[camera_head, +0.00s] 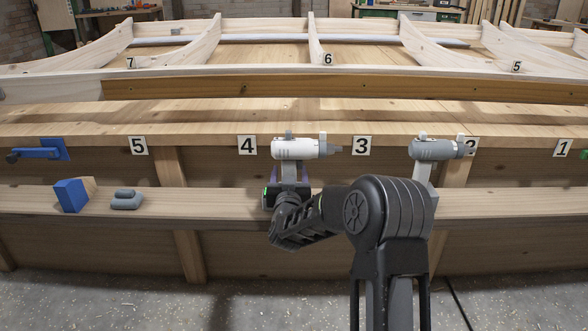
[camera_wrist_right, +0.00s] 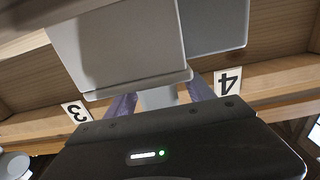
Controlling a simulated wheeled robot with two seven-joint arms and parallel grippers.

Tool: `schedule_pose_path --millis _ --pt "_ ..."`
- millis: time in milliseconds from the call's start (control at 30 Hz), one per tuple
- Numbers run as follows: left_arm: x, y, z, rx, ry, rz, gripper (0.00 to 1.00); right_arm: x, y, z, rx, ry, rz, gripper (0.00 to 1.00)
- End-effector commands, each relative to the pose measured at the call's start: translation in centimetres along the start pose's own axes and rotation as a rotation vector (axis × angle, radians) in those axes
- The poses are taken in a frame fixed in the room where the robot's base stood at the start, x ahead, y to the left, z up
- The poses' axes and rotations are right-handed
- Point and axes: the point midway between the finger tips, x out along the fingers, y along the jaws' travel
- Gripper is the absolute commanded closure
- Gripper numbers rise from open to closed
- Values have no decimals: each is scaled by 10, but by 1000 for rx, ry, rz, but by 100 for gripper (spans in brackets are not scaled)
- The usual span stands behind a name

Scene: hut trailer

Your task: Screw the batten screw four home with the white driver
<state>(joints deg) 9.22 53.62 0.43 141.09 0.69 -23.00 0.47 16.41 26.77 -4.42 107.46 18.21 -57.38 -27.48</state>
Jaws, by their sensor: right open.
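The white driver (camera_head: 298,148) stands upright on the lower ledge between labels 4 (camera_head: 247,145) and 3 (camera_head: 362,145), nose to the right. My right gripper (camera_head: 289,185) is at its handle from the front. In the right wrist view the purple-grey fingers (camera_wrist_right: 160,100) lie on both sides of the pale handle (camera_wrist_right: 158,98), open. A large grey part of the driver (camera_wrist_right: 120,45) fills the top there. Small dark screw-like dots show on the brown batten (camera_head: 270,90); I cannot tell which is batten screw four. My left gripper is out of view.
A grey driver (camera_head: 437,150) stands to the right, near my arm. A blue clamp-like tool (camera_head: 40,152), a blue block (camera_head: 70,195) and a small grey object (camera_head: 126,200) are at the left. Pale ribs rise behind the batten. The ledge between the grey object and my gripper is clear.

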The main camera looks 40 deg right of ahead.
Motion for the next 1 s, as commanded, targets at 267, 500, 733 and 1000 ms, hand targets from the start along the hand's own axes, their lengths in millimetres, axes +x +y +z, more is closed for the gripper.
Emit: schedule_pose_path --millis 267,500,733,1000 --pt "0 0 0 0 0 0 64 0 0 0 0 0 0 54" --pt "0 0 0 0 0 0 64 0 0 0 0 0 0 73" --pt "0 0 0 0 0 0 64 0 0 0 0 0 0 92" --pt "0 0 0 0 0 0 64 0 0 0 0 0 0 100"
